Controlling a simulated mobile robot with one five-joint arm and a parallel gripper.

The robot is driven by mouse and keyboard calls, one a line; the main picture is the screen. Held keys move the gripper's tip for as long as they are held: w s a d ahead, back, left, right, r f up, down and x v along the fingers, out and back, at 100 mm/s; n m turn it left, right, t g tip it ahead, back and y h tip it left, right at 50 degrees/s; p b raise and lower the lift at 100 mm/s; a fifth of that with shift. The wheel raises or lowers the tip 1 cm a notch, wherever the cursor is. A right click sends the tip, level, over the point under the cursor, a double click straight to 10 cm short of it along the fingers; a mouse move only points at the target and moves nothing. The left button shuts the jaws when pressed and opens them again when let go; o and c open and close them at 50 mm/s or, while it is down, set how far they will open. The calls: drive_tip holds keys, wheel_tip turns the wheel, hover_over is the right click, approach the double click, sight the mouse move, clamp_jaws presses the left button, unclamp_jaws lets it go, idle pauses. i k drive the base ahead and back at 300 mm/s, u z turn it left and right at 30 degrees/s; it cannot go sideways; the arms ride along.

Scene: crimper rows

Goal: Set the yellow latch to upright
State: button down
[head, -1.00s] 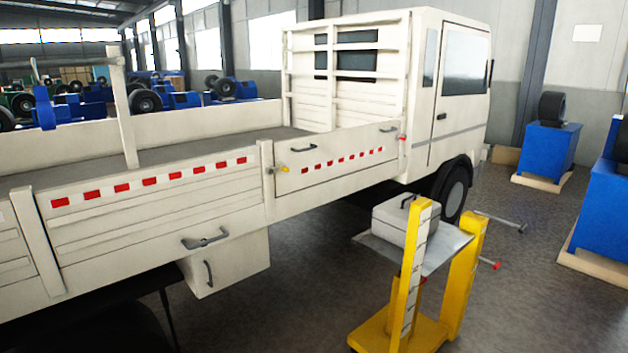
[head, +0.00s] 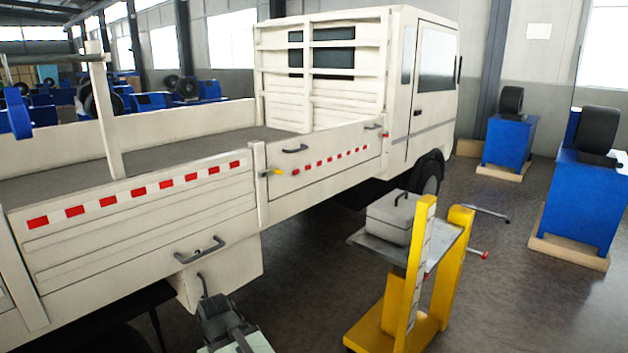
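The yellow latch (head: 277,171) is small and sits on the side of the white truck bed, at the post between two side panels. It looks roughly level, pointing right, with a grey piece at its left end. My gripper (head: 220,312) is at the bottom of the head view, low in front of the box under the truck bed. It is well below the latch and apart from it. Whether its fingers are open or shut does not show.
A yellow lift cart (head: 395,325) carrying a grey case (head: 390,218) stands right of my gripper, close to the truck (head: 150,225). Blue machines (head: 580,205) stand at the right.

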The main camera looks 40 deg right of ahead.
sight(269, 171)
drive_tip(key=z, duration=0.15)
drive_tip(key=i, duration=1)
drive_tip(key=u, duration=0.1)
